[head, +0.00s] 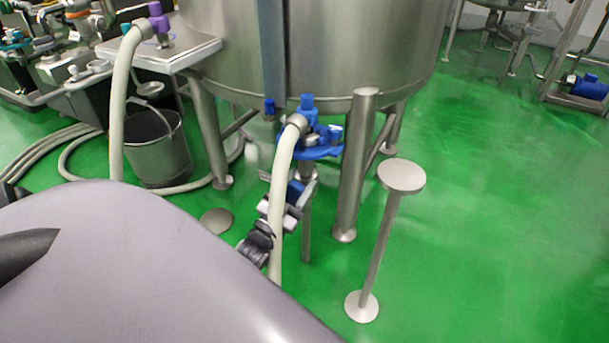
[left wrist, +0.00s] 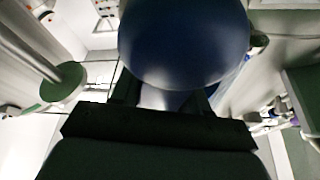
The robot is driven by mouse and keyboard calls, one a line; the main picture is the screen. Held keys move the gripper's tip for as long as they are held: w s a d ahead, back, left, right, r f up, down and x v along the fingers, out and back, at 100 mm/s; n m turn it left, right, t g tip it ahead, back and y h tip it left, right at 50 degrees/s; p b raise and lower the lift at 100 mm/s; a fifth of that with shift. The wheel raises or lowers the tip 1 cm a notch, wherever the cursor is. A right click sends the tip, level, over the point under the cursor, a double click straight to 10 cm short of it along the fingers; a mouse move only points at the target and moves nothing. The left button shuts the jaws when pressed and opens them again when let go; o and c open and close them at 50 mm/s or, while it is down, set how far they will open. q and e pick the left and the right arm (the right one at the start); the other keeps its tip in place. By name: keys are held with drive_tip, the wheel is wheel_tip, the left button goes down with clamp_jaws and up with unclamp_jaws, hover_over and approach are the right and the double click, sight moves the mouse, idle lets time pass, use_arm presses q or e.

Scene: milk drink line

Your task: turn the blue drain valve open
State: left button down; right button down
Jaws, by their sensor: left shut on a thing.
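The blue drain valve shows in the head view below the steel tank (head: 320,50), with blue fittings (head: 322,148) behind the upper end of a pale hose (head: 280,170). My left gripper (head: 297,193) is low under these fittings, partly hidden by the hose. It is shut on a blue part, which I take to be the valve's handle (head: 295,187). In the left wrist view, a large rounded dark blue surface (left wrist: 185,45) fills the top middle, right at the fingers. The exact grip and the handle's angle are hidden. My right gripper is not in view.
A steel tank leg (head: 350,180) and a round-topped stand (head: 401,176) are right of the gripper. A bucket (head: 158,150) and hoses lie to the left. A purple-capped fitting (head: 158,18) is at upper left. Green floor is clear at right.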

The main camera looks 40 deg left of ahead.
use_arm(q)
drive_tip(key=shift+s+a+r+n+y+p, duration=0.1)
drive_tip(key=shift+a+n+y, duration=0.3)
drive_tip(key=shift+n, duration=0.45)
drive_tip(key=shift+s+a+n+y+p, duration=0.1)
drive_tip(key=shift+a+n+y, duration=0.15)
drive_tip(key=shift+n+y, duration=0.4)
drive_tip(key=shift+s+a+r+n+y+p, duration=0.1)
drive_tip(key=shift+a+n+y, duration=0.2)
drive_tip(key=shift+n, duration=0.7)
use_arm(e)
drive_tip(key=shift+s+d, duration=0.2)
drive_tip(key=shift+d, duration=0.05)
use_arm(q)
drive_tip(key=shift+a+n, duration=0.1)
drive_tip(key=shift+n, duration=0.2)
drive_tip(key=c, duration=0.6)
unclamp_jaws()
drive_tip(key=shift+c, duration=0.2)
drive_tip(key=p+v, duration=0.1)
drive_tip(key=v, duration=0.6)
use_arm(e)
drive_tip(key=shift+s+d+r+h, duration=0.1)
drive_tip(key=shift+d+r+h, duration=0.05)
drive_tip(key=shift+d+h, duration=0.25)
